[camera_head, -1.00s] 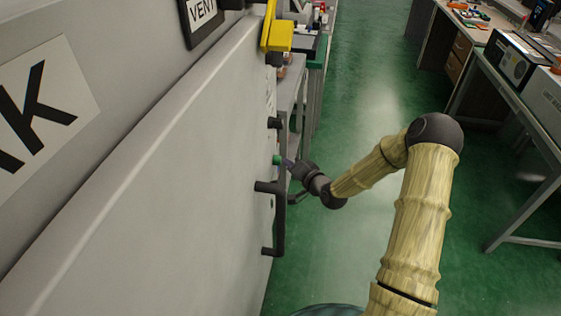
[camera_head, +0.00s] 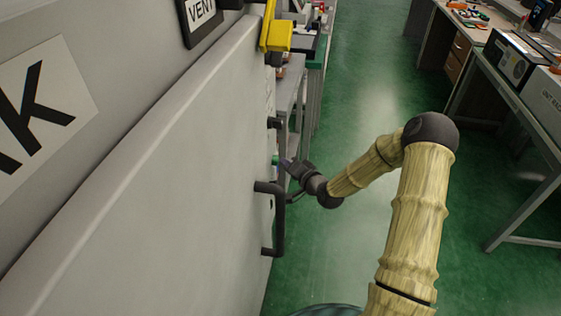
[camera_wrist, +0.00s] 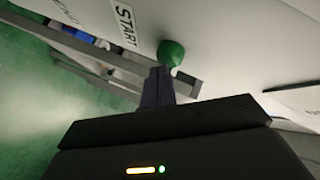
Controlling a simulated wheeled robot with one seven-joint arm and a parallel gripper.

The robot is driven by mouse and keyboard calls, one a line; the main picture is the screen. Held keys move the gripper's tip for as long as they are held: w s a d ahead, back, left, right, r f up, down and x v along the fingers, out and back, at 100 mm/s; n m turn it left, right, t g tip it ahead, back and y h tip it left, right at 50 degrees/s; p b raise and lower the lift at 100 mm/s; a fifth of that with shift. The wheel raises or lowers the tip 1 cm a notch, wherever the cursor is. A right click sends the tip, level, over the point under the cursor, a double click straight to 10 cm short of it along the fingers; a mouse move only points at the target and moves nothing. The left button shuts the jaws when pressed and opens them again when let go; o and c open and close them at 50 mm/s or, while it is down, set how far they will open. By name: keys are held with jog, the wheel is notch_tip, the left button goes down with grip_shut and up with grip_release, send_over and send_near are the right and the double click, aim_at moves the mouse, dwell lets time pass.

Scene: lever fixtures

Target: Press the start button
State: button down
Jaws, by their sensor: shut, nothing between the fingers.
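The start button is a green knob (camera_wrist: 171,53) on the light grey panel, beside a label reading START (camera_wrist: 124,24) in the wrist view. In the head view the green button (camera_head: 275,160) sticks out from the panel's edge, between dark handle parts. My gripper (camera_head: 285,163) is at the button in the head view, shut and empty. In the wrist view the shut fingertips (camera_wrist: 160,72) are right at the button's near side. They look to be touching it or very close; I cannot tell which. The fingers cover part of the button's lower side.
A dark bar handle (camera_head: 280,222) stands out from the panel just below the button. A yellow part (camera_head: 276,37) and a VENT sign (camera_head: 201,10) are higher up. Benches stand at the right (camera_head: 520,85); the green floor between is clear.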

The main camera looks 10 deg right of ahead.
dwell(0.4)
jog(key=shift+s+d, duration=0.35)
jog(key=shift+d, duration=0.5)
jog(key=shift+s+d+p, duration=0.15)
jog(key=shift+s+d, duration=0.1)
jog(key=shift+d, duration=0.55)
jog(key=shift+s+d+p, duration=0.2)
jog(key=shift+s+d, duration=0.05)
jog(key=shift+d, duration=0.55)
jog(key=shift+s+d+p, duration=0.15)
jog(key=shift+s+d, duration=0.1)
jog(key=shift+d, duration=0.55)
jog(key=shift+s+d, duration=0.1)
